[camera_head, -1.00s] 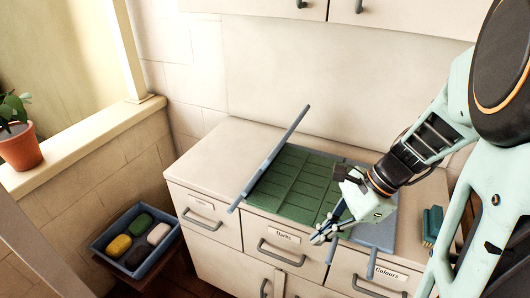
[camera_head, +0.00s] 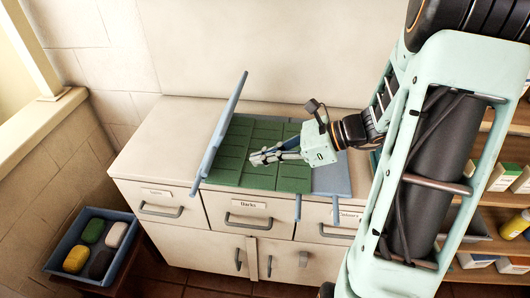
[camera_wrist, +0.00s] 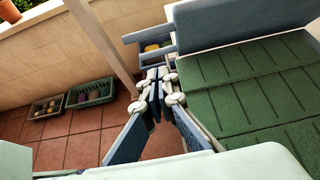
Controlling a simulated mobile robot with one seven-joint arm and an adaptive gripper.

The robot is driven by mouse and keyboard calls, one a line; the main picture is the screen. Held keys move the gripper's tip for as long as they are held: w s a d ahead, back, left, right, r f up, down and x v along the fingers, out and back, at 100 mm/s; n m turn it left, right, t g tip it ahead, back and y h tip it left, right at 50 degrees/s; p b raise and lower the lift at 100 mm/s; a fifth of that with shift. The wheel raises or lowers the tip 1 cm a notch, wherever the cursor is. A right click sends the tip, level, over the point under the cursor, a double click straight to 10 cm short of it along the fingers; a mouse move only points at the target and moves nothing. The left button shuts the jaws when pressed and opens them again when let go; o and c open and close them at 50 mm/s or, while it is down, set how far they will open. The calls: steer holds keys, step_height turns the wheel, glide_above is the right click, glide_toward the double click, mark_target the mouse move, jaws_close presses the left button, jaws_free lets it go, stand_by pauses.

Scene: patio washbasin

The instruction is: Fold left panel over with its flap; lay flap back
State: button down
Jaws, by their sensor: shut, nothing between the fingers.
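A green ribbed sheet (camera_head: 230,168) lies flat on the counter; it fills the right of the wrist view (camera_wrist: 250,85). The blue-grey left panel (camera_head: 222,125) stands up, tilted, along the sheet's left edge, seen nearly edge-on. In the wrist view the panel (camera_wrist: 230,22) shows its face, with narrow strips sticking out at its left end. I cannot make out its flap separately. A blue-grey right panel (camera_head: 332,179) lies flat beside the sheet, partly hidden by my arm. My gripper (camera_head: 256,157) is shut and empty above the sheet, right of the standing panel and apart from it; its fingertips also show in the wrist view (camera_wrist: 158,82).
The white counter (camera_head: 165,140) is bare left of the panel. Drawers are below. A blue tray (camera_head: 60,242) of several sponges or soaps stands lower left. Shelves with bottles and boxes (camera_head: 506,175) are at right. The wrist view shows a green crate (camera_wrist: 78,97) on the floor.

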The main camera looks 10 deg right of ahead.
steer(key=w+a+f, duration=0.1)
steer(key=w+a, duration=0.2)
steer(key=a, duration=0.5)
steer(key=shift+a+f+p, duration=0.2)
steer(key=shift+f+p, duration=0.05)
steer(key=shift+p, duration=0.15)
steer(key=shift+r, duration=0.1)
steer(key=shift+w+a+r+h+p, duration=0.15)
steer(key=shift+a+r+h+p, duration=0.15)
steer(key=shift+a+p, duration=0.25)
